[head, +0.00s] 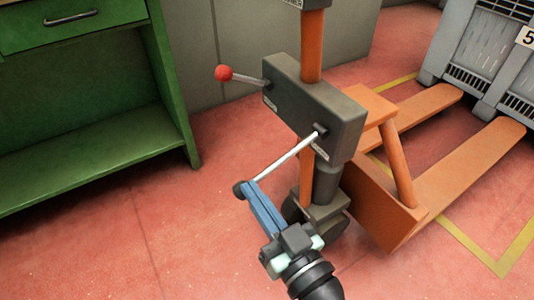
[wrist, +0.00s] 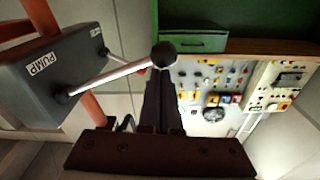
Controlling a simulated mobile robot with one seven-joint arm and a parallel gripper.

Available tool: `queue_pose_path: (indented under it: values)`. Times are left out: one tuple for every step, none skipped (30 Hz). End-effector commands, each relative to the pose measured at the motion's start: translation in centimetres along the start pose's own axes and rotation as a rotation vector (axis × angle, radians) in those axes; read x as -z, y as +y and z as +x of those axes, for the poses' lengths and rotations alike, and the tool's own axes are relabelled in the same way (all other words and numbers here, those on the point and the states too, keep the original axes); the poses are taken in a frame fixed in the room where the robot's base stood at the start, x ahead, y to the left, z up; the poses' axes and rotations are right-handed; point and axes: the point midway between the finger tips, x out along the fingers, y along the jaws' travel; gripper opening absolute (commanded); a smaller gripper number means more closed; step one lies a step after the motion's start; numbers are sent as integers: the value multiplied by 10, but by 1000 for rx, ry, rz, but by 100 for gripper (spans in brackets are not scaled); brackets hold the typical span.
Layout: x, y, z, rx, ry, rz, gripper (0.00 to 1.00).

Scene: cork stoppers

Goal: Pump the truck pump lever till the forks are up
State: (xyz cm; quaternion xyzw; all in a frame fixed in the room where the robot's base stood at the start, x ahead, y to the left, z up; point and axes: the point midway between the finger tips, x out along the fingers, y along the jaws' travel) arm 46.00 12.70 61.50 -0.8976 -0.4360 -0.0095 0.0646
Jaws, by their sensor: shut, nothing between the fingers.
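The orange pallet truck stands upright with a dark grey box (head: 315,105) on its orange column (head: 312,45). The pump lever (head: 290,157) is a pale rod slanting down-left from the box's right end to a black knob (head: 240,188). In the wrist view, a PUMP label (wrist: 41,64) sits beside this lever's root, and the black knob (wrist: 163,55) is just beyond my fingertips. My gripper (head: 250,190) is shut and empty, its tips at or touching the knob; contact is unclear. The orange forks (head: 478,160) lie low above the floor; their exact height is unclear.
A second lever with a red knob (head: 223,73) sticks out from the box's left end. A green workbench (head: 90,160) stands at left. A grey slatted crate (head: 490,70) stands over the forks' far ends. Red floor is clear between bench and truck.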

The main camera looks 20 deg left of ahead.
Motion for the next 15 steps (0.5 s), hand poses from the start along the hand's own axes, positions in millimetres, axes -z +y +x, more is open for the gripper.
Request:
queue_pose_path:
  values:
    - [-10,2,0,2,-4,-17,0]
    - [-11,2,0,3,-4,-26,0]
    - [-12,3,0,4,-4,-36,0]
    - [-13,3,0,4,-5,-43,0]
    - [-14,3,-1,5,-5,-49,0]
    - [-14,4,-1,6,-5,-57,0]
    - [-14,4,-1,6,-5,-62,0]
    - [-14,4,-1,7,-5,-66,0]
    - [-15,5,-1,7,-5,-71,0]
    - [-15,5,-1,7,-5,-74,0]
    - [-15,5,-1,7,-5,-76,0]
    - [-15,5,-1,7,-6,-78,0]
    - [-15,5,-1,7,-6,-79,0]
    - [-15,5,-1,7,-6,-80,0]
    - [-15,5,-1,7,-7,-80,0]
